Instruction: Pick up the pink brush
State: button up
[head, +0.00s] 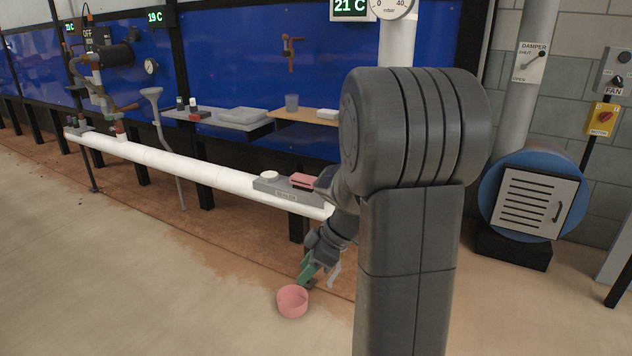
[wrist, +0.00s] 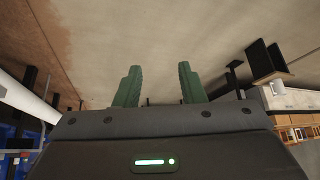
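A pink block-like object (head: 305,181), which may be the pink brush, lies on a grey holder (head: 285,194) on the white pipe in the head view. Its right end is partly hidden by my arm, and its bristles cannot be made out. My gripper (head: 317,280) hangs below and in front of the pipe, lower than the pink object and apart from it. In the wrist view its two green fingers (wrist: 157,82) stand wide apart with nothing between them. I do not see the pink object in the wrist view.
A pink bowl (head: 292,302) stands on the floor just below my gripper. The white pipe (head: 190,169) runs along the blue panels. A round white item (head: 269,175) sits on the holder, left of the pink object. A blue drum (head: 531,196) stands at right. Floor at left is clear.

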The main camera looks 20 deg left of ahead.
aim_at(302, 180)
jog(key=i+j+z, duration=0.1)
jog(key=i+j, duration=0.15)
jog(key=i+j+z, duration=0.15)
jog(key=j, duration=0.2)
jog(key=i+j+z, duration=0.1)
jog(key=i+j, duration=0.15)
jog(key=i+j+z, duration=0.1)
jog(key=j, duration=0.4)
jog(key=i+j+z, duration=0.1)
jog(key=i+j, duration=0.2)
jog(key=i+j+z, duration=0.15)
jog(key=j, duration=0.3)
jog(key=i+j+z, duration=0.1)
jog(key=j, duration=0.3)
